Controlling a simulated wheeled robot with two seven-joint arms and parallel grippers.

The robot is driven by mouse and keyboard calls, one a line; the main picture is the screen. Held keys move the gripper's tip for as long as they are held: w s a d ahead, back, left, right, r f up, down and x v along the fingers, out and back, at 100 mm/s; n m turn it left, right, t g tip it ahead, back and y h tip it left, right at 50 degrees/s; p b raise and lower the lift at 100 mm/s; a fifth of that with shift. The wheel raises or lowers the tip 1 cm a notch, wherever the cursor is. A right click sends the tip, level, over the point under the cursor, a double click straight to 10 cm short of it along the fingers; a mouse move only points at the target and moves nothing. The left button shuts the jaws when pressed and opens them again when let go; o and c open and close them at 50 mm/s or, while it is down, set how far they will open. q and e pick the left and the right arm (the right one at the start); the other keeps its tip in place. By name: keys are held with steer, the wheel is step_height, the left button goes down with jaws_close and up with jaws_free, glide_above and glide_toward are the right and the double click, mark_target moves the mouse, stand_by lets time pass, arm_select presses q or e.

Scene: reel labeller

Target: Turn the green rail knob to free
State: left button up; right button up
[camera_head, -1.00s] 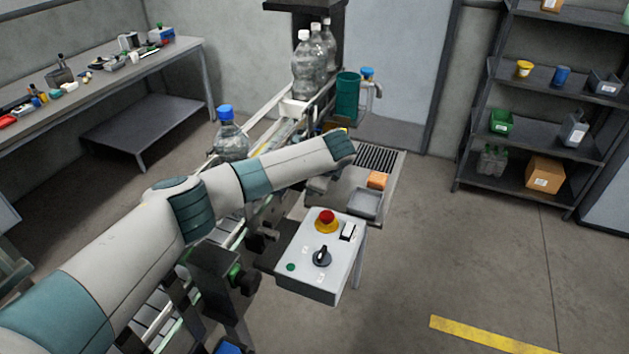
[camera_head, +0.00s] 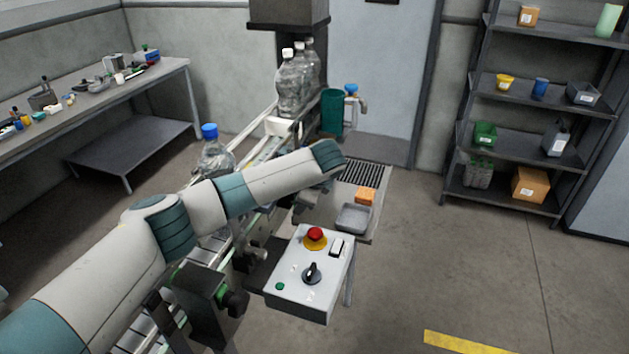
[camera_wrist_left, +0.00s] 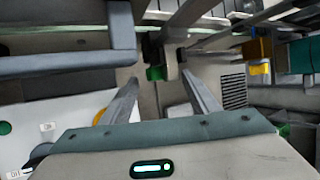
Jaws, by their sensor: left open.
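A small green knob (camera_wrist_left: 155,73) shows in the left wrist view, beyond and between the fingertips, beside dark brackets. The fingers stand apart from each other and nothing is held between them. My left gripper (camera_wrist_left: 160,77) is open. In the head view my left arm reaches over the conveyor, and its wrist hides most of the gripper and what lies beneath. A dark knob with a green edge (camera_head: 236,302) sits on the near side of the conveyor; I cannot tell which way either knob is turned. My right gripper is out of view.
A control box (camera_head: 290,289) with a red emergency button (camera_head: 316,235) and a black selector stands right of the conveyor. A blue-capped bottle (camera_head: 213,152) stands on the line; clear bottles (camera_head: 291,88) stand farther back. The floor to the right is open.

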arm_select(q)
steer(key=b+v, duration=0.5)
steer(key=v, duration=0.9)
steer(key=shift+r, duration=0.35)
steer(key=shift+s, duration=0.1)
steer(key=shift+d+f, duration=0.1)
